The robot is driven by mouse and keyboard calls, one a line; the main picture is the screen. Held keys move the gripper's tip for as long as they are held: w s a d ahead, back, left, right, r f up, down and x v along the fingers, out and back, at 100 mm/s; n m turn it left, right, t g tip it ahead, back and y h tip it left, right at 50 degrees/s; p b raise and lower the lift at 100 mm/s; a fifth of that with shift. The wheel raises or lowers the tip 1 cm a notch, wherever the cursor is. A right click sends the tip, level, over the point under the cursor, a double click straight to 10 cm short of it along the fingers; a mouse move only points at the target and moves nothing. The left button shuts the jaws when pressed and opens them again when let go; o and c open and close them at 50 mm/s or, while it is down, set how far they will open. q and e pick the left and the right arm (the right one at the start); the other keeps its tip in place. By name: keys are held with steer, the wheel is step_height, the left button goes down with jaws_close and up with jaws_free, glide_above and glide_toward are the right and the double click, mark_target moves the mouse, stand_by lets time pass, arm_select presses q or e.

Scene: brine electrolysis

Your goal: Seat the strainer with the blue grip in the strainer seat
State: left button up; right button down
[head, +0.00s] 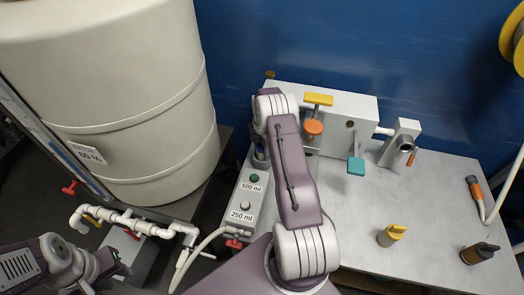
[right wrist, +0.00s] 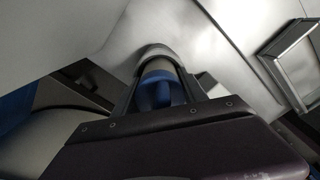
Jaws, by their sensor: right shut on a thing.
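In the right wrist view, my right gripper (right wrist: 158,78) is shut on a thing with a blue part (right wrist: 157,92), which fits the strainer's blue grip. Most of that thing is hidden by the fingers and the dark gripper body. In the head view my right arm reaches over the left end of the bench, and its links hide most of the right gripper. My left gripper (head: 116,266) is low at the left, off the bench and empty as far as I see; its jaw gap is unclear. I cannot pick out the strainer seat with certainty.
The pale bench (head: 370,190) carries a white box (head: 345,105) with yellow, orange and teal handles, and a grey block (head: 402,143) with a round opening. A yellow-topped piece (head: 391,235) and a dark piece (head: 479,253) stand at front right. A large tank (head: 130,100) fills the left.

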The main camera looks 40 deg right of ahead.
steer(key=shift+s+f, duration=0.1)
steer(key=shift+f, duration=0.15)
steer(key=c, duration=0.7)
jaws_free()
steer(key=shift+o, duration=0.7)
steer(key=shift+a, duration=0.1)
steer(key=shift+f, duration=0.1)
steer(key=shift+s, duration=0.1)
steer(key=shift+r, duration=0.35)
steer(key=shift+c, duration=0.7)
steer(key=shift+w+r, duration=0.1)
steer(key=shift+w, duration=0.15)
jaws_close()
